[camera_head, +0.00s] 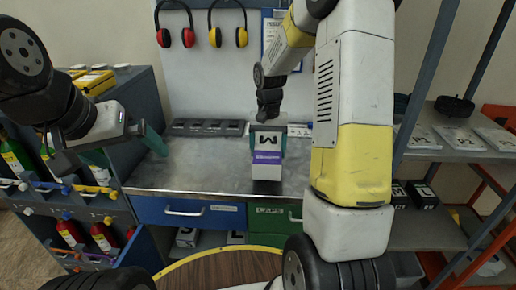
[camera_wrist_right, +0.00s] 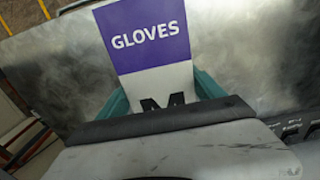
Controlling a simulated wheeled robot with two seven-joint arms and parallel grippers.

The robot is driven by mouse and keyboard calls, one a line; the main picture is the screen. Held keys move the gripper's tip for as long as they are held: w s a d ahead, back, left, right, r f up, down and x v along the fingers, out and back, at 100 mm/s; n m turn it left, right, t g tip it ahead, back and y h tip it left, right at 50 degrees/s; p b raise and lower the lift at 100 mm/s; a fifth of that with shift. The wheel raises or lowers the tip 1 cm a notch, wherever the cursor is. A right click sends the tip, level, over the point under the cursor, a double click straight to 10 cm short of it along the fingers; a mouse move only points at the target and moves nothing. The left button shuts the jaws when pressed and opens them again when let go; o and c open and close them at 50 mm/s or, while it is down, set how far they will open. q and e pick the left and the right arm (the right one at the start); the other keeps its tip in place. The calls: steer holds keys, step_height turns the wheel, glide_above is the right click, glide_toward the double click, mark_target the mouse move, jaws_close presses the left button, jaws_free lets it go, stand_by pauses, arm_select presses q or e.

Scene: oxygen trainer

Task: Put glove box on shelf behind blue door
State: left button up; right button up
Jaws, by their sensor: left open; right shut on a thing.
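The glove box (camera_head: 267,171) is white with a purple band and a black M. It is upright over the workbench; I cannot tell if it touches the top. My right gripper (camera_head: 268,128) is shut on its upper part from above. In the right wrist view the box (camera_wrist_right: 147,38) shows the word GLOVES between the teal fingers (camera_wrist_right: 165,95). My left gripper (camera_head: 110,150) is open and empty, left of the bench. A blue front (camera_head: 222,215) with a pale handle is closed below the bench top; I cannot tell if it is the blue door.
The metal bench (camera_head: 215,165) has a dark tray (camera_head: 207,127) at its back. A green front (camera_head: 270,215) marked CAPS is beside the blue one. A bottle rack (camera_head: 75,205) stands left; open shelves (camera_head: 430,150) with boxes stand right. The bench left of the box is clear.

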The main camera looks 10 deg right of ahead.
steer(key=shift+f, duration=1.65)
steer(key=shift+f, duration=0.1)
steer(key=o, duration=1.8)
